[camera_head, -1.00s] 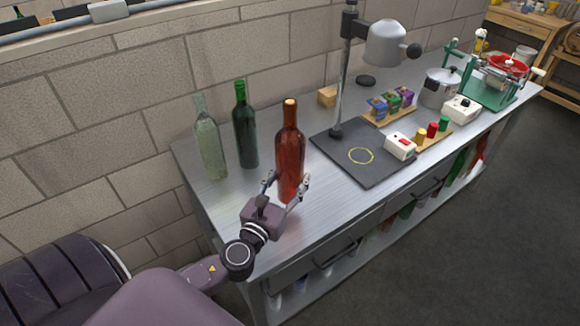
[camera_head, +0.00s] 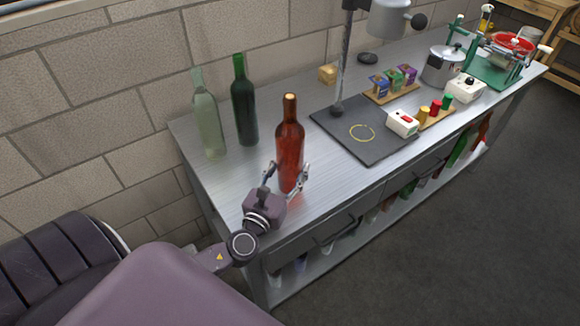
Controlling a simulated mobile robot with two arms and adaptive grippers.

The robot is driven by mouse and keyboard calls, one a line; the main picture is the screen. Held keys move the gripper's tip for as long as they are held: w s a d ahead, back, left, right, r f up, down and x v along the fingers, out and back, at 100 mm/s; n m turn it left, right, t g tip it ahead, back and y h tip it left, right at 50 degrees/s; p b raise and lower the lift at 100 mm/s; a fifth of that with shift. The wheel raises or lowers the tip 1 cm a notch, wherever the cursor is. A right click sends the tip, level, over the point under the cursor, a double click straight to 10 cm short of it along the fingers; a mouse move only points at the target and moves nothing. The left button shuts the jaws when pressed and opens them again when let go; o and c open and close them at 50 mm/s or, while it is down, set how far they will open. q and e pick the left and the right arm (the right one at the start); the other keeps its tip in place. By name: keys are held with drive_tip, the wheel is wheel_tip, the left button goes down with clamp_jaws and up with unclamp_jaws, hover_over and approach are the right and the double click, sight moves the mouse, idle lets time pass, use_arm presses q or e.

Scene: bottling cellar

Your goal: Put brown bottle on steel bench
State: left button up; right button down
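The brown bottle (camera_head: 289,152), reddish-brown with a pale stopper, is upright over the near left part of the steel bench (camera_head: 235,182). My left gripper (camera_head: 287,176) comes from the front left, with one finger on each side of the bottle's lower body. It is shut on the bottle, which has moved along with it. I cannot tell whether the bottle's base touches the bench top. My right gripper is not in view.
A dark green bottle (camera_head: 244,105) and a clear pale green bottle (camera_head: 208,122) stand behind, near the wall. A dark mat (camera_head: 345,140) with a yellow ring and a lamp stand (camera_head: 346,70) lies to the right. Bare steel surrounds the brown bottle.

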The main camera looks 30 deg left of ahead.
use_arm(q)
drive_tip(key=o, duration=0.4)
drive_tip(key=shift+o, duration=0.2)
drive_tip(key=shift+r, duration=0.2)
drive_tip(key=s+b, duration=0.1)
drive_tip(key=s, duration=0.2)
drive_tip(key=s+d+b, duration=0.1)
drive_tip(key=s, duration=0.7)
drive_tip(key=shift+d+f+b, duration=0.2)
drive_tip(key=shift+d+b, duration=0.2)
drive_tip(key=shift+s+r, duration=0.15)
drive_tip(key=shift+s, duration=0.35)
drive_tip(key=shift+d, duration=0.1)
